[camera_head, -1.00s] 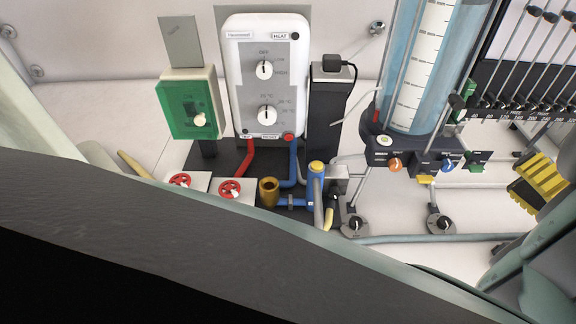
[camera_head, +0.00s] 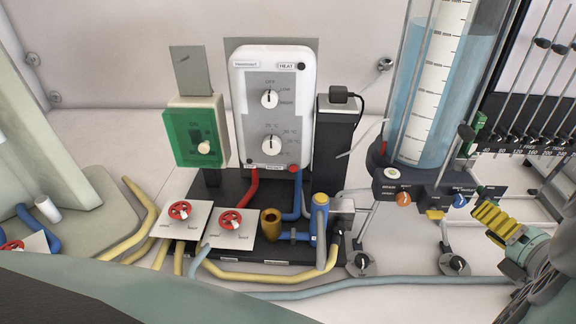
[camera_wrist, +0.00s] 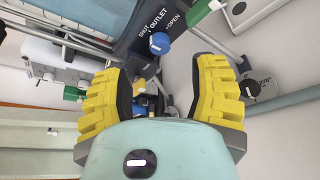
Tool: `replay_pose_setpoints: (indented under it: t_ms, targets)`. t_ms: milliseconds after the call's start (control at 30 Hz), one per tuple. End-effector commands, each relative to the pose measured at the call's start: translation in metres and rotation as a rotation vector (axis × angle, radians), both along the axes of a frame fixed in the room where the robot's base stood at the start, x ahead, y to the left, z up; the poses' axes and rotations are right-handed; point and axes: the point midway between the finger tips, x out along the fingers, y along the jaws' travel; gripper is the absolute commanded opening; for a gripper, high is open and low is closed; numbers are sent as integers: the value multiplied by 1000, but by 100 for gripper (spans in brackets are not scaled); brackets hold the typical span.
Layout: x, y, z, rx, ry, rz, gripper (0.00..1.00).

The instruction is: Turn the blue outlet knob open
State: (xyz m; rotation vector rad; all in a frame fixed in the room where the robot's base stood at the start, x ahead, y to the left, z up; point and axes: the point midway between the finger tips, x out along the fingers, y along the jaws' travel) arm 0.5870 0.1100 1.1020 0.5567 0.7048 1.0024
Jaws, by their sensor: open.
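The blue outlet knob (camera_head: 460,200) sits on the dark panel under the water-filled cylinder, right of an orange knob (camera_head: 403,198). In the wrist view the blue knob (camera_wrist: 160,43) lies ahead of my gripper, near the "SHUT OUTLET OPEN" label (camera_wrist: 160,22). My gripper (camera_wrist: 162,88) has yellow ribbed fingers spread wide with nothing between them. In the head view my gripper (camera_head: 492,218) is just right of and below the blue knob, apart from it.
The water cylinder (camera_head: 424,90) stands above the panel, with a manometer board (camera_head: 540,95) at right. Black knobs on round bases (camera_head: 361,262) and a pale blue hose (camera_head: 400,283) lie below. A heater box (camera_head: 271,110) and red valves (camera_head: 180,210) are at left.

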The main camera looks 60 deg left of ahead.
Motion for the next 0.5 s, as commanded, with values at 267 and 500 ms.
replay_pose_setpoints:
  t_ms: [267, 500]
  targets:
    - [16, 45, -9, 4, 2, 6, 58]
    - [23, 61, -17, 1, -1, 7, 58]
